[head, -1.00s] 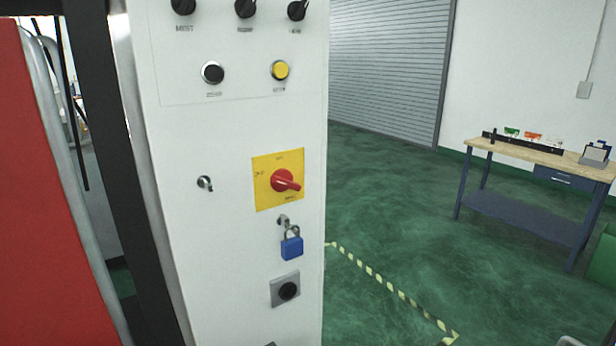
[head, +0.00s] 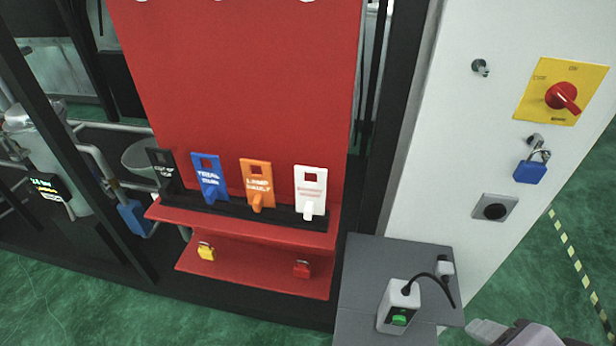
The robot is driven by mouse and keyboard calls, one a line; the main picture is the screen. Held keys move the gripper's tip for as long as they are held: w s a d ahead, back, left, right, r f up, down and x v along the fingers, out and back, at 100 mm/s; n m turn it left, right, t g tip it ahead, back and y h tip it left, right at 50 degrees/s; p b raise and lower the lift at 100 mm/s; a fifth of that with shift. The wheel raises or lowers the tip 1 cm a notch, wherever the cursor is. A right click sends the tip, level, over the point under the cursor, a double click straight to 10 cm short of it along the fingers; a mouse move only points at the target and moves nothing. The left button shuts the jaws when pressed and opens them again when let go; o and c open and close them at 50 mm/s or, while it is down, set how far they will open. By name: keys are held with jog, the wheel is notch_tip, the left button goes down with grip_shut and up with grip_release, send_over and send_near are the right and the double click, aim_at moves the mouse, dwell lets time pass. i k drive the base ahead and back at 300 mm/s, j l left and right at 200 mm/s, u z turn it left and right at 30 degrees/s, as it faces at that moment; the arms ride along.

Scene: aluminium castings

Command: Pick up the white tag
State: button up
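The white tag (head: 311,187) stands upright in a black holder strip on a red shelf, at the right end of a row of tags. It has a square hole near its top, faint reddish lettering and a small white tab at its foot. A grey part at the bottom right edge of the head view looks like the end of my arm; whether its fingers are open or shut does not show. It is apart from the tag, to the right of and below it.
Orange (head: 256,183), blue (head: 209,178) and black (head: 163,170) tags stand left of the white one. Yellow (head: 206,251) and red (head: 301,269) padlocks are on the lower red shelf (head: 240,275). A grey stand (head: 372,262) bears a white box (head: 399,304) with a cable. A white cabinet (head: 455,160) rises at right.

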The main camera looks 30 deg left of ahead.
aim_at(310, 196)
jog(key=u, duration=1.5)
jog(key=i+j+z, duration=0.15)
jog(key=j+z, duration=0.25)
jog(key=j, duration=0.6)
jog(key=j+z, duration=0.45)
jog(key=j, duration=0.55)
